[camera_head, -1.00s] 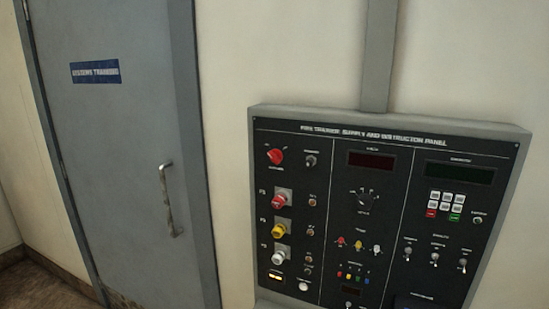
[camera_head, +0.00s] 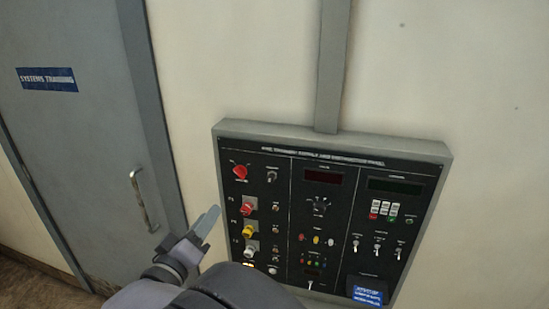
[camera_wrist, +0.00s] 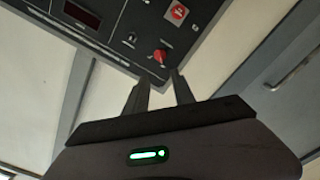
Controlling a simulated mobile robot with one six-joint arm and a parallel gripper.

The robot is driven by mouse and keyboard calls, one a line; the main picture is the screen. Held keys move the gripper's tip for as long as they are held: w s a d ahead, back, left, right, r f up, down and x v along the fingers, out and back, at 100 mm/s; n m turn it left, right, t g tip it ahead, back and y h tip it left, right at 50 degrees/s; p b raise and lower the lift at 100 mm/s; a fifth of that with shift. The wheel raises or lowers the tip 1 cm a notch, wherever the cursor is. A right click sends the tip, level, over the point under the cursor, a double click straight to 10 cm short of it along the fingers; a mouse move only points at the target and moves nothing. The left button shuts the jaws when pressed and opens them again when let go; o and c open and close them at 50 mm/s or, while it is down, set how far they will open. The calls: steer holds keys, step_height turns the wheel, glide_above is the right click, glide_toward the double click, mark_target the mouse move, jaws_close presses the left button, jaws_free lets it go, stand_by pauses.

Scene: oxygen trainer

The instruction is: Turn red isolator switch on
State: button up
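The red isolator switch (camera_head: 239,171) is a red rotary knob at the top left of the black panel. It also shows in the wrist view (camera_wrist: 160,57), just beyond the fingertips and roughly in line with the gap between them. My gripper (camera_wrist: 160,77) is open, its two dark fingers apart with nothing between them. In the head view my gripper (camera_head: 208,221) is in front of the panel's left edge, lower than the red knob. Contact with the knob is not visible.
Toggle switches and displays fill the right side. A grey door with a handle (camera_head: 141,200) is at left. A grey conduit (camera_head: 331,70) rises above the panel.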

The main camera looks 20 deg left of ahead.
mark_target(239, 176)
steer(key=w, duration=1.6)
steer(key=shift+w+p, duration=0.35)
steer(key=shift+w, duration=0.05)
steer(key=shift+c, duration=0.4)
steer(key=shift+f, duration=0.1)
jaws_close()
